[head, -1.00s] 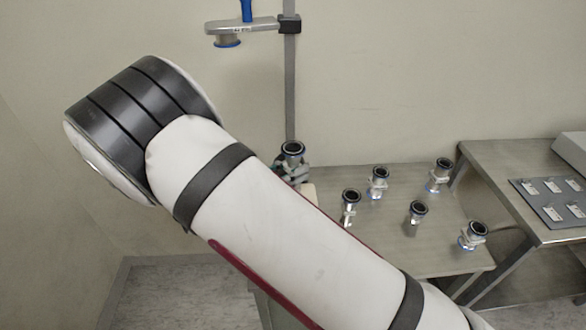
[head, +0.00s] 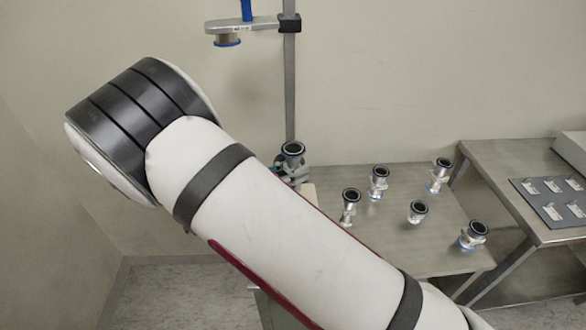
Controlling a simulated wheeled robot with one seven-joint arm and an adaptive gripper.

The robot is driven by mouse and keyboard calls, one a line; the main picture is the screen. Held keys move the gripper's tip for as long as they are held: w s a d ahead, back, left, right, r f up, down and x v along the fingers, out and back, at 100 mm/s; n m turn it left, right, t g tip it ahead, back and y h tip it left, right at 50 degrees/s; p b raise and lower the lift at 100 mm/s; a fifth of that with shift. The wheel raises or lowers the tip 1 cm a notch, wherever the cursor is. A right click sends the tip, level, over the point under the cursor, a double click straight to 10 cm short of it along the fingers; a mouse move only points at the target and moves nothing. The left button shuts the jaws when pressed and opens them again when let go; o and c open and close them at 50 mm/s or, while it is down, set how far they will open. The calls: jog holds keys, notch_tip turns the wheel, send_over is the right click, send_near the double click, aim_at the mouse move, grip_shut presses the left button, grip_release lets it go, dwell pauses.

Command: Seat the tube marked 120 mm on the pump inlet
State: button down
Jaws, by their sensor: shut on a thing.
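Several short metal tubes with dark ring-shaped tops stand on the low table. They include a front-left tube (head: 350,197), a back-middle tube (head: 379,176), a back-right tube (head: 442,170), a short middle tube (head: 418,210) and a front-right tube (head: 473,236). Another dark-topped tube (head: 292,150) stands by the post at the table's left end, with grey and teal parts around its lower end. No 120 mm marking is readable, and I cannot make out the pump inlet.
The low table (head: 400,255) is partly covered by my arm. A grey post (head: 290,95) carries a side bracket (head: 245,25) with a blue-rimmed part beneath. A higher table (head: 495,160) at the right holds a dark panel with pale tags (head: 535,212). Walls close the back and left.

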jog(key=shift+f, duration=0.4)
dwell(0.5)
jog(key=c, duration=1.2)
grip_release()
jog(key=shift+o, duration=0.2)
jog(key=v, duration=1.2)
